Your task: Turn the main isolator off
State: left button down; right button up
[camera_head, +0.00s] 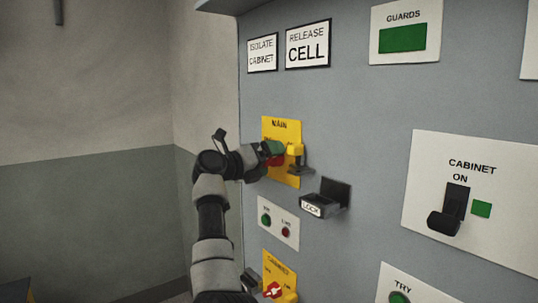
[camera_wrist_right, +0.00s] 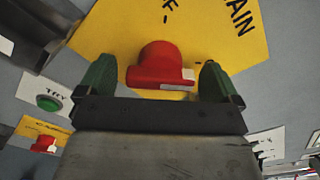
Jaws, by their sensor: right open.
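The main isolator is a red rotary knob (camera_wrist_right: 160,62) on a yellow plate (camera_head: 289,175) marked MAIN, on the grey panel. My right gripper (camera_head: 274,152) is at the plate and partly hides the knob in the head view. In the right wrist view the green fingers of my right gripper (camera_wrist_right: 158,80) are open, one on each side of the red knob. I cannot tell whether they touch it. A white mark shows on the knob's near edge. The plate's lettering is partly cut off. My left gripper is not in view.
A black bracket with a LOCK tag (camera_head: 312,208) juts out right of the plate. Below are a plate with green and red lamps (camera_head: 279,222) and a second yellow CABINET plate (camera_head: 279,270) with a red knob. A black CABINET switch (camera_head: 450,208) is at right.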

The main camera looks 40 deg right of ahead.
jog(key=shift+d, duration=0.15)
jog(key=c, duration=0.9)
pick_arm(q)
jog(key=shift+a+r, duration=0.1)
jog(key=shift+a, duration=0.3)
